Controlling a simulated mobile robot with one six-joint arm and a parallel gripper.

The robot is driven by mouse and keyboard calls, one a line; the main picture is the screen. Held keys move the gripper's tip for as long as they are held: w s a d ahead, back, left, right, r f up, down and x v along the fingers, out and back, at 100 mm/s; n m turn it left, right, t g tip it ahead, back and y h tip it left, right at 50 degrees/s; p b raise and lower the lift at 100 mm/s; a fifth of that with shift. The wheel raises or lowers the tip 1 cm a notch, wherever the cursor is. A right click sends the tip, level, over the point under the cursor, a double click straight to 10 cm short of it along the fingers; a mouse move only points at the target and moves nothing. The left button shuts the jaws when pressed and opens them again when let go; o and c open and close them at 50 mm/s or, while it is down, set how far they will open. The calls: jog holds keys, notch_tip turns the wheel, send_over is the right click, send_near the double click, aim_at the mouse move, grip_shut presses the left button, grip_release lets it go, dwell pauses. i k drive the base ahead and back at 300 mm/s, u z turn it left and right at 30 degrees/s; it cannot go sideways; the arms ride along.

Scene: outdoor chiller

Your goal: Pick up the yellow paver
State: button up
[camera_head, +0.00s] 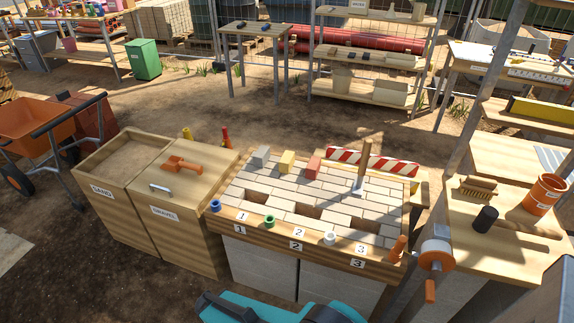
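The yellow paver (287,161) stands near the back edge of the paved bench top (325,188). It is between a grey paver (261,156) on its left and a red paver (313,167) on its right, with small gaps between them. Nothing is touching it from above, and its top is uncovered. My gripper does not show clearly; only teal and black parts, apparently of my own arm, are at the bottom edge.
Along the bench's front are dark openings, a blue ring (215,205), a green ring (269,220), a white ring (329,238) and number labels. A wooden-handled tool (363,165) stands upright right of the red paver. A striped barrier (375,163) is behind. Wooden bins (190,205) stand left.

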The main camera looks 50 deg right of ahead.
aim_at(287, 160)
jog(key=z, duration=0.05)
jog(key=i, duration=0.95)
jog(key=u, duration=0.05)
